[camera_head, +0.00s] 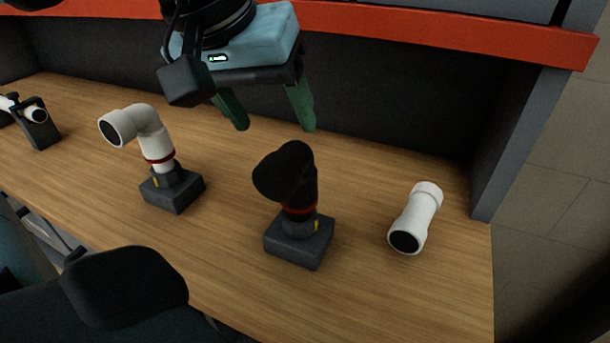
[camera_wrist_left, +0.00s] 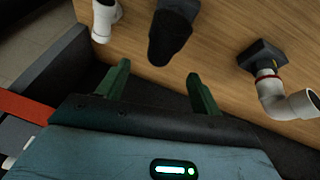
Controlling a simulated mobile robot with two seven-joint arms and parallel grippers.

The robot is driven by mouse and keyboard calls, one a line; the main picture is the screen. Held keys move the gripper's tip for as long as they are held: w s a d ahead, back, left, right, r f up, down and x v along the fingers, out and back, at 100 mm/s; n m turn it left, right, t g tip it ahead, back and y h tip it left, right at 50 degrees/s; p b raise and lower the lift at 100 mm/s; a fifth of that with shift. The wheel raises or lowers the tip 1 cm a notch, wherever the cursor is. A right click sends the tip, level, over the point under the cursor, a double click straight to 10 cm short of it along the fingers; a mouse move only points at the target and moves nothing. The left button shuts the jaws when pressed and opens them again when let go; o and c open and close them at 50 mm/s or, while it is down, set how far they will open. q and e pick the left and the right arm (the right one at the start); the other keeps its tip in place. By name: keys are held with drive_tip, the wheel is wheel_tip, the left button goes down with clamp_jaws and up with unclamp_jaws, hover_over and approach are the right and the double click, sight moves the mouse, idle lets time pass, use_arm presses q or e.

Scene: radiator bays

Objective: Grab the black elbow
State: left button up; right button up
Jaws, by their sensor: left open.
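The black elbow (camera_head: 287,173) sits upright on a dark square base (camera_head: 298,242) with a red ring at its lower end, on the wooden bench. It also shows in the left wrist view (camera_wrist_left: 168,42), ahead of the fingers. My left gripper (camera_head: 272,122) is open and empty, with green fingers pointing down above and behind the elbow. In the left wrist view my left gripper (camera_wrist_left: 158,82) has its fingers spread, apart from the elbow. My right gripper is not clearly in view.
A white elbow on a dark base (camera_head: 150,136) stands to the left. A loose white pipe fitting (camera_head: 416,217) lies to the right. A grey side panel (camera_head: 520,135) and a red rail (camera_head: 450,32) bound the bench (camera_head: 375,290).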

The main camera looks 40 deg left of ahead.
sight(288, 146)
use_arm(q)
drive_tip(key=shift+x, duration=3.8)
drive_tip(key=shift+w+a+r, duration=0.1)
drive_tip(key=shift+w, duration=0.05)
drive_tip(key=c, duration=1.1)
